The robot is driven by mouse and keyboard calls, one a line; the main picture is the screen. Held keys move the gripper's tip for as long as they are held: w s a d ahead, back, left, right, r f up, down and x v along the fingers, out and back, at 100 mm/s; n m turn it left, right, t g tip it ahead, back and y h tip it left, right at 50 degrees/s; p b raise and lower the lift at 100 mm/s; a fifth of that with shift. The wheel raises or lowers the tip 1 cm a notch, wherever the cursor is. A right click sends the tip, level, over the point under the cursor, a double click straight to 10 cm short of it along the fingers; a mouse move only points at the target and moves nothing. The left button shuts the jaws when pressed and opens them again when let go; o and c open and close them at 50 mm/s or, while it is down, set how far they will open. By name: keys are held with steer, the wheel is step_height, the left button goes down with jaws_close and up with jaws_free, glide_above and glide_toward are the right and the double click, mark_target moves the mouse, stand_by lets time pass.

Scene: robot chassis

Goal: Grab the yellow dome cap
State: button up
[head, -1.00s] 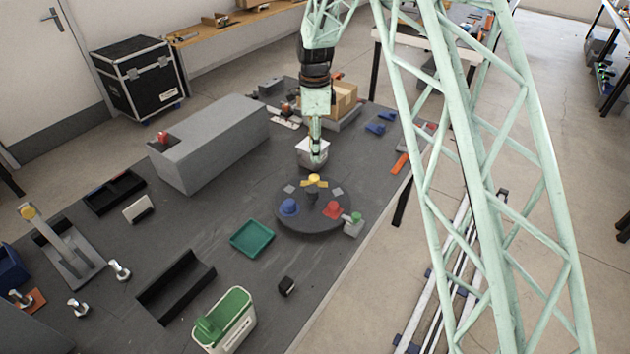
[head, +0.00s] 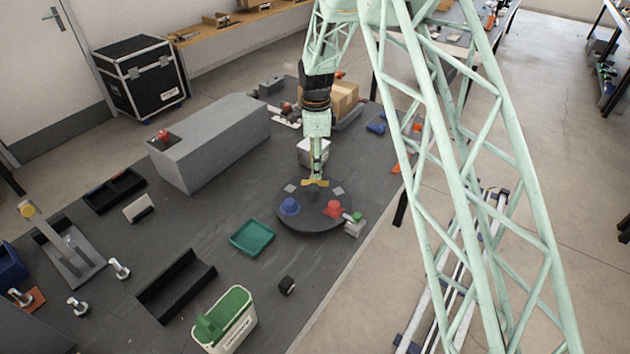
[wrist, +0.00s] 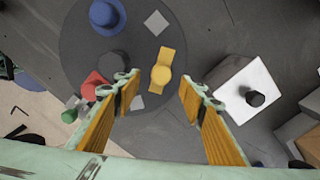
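The yellow dome cap (wrist: 161,74) sits on the dark round plate (wrist: 78,55), its two flat tabs pointing up and down in the wrist view. In the head view only its yellow base (head: 315,183) shows below my gripper, which hides the dome. My gripper (wrist: 154,97) is open and empty, with orange-padded fingers spread to either side of the cap's line. In the wrist view the cap appears just beyond the fingertips, between them. I cannot tell the exact height of the fingers above it.
The plate also holds a blue cap (head: 290,206), a red cap (head: 333,209) and grey squares. A white box with a black knob (wrist: 256,98) stands close beside my right finger. A green-buttoned block (head: 355,225) touches the plate's edge area.

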steer(key=shift+f, duration=0.35)
steer(key=shift+f, duration=0.1)
steer(key=shift+w+a+f, duration=0.1)
steer(key=shift+f, duration=2.4)
steer(key=c, duration=0.8)
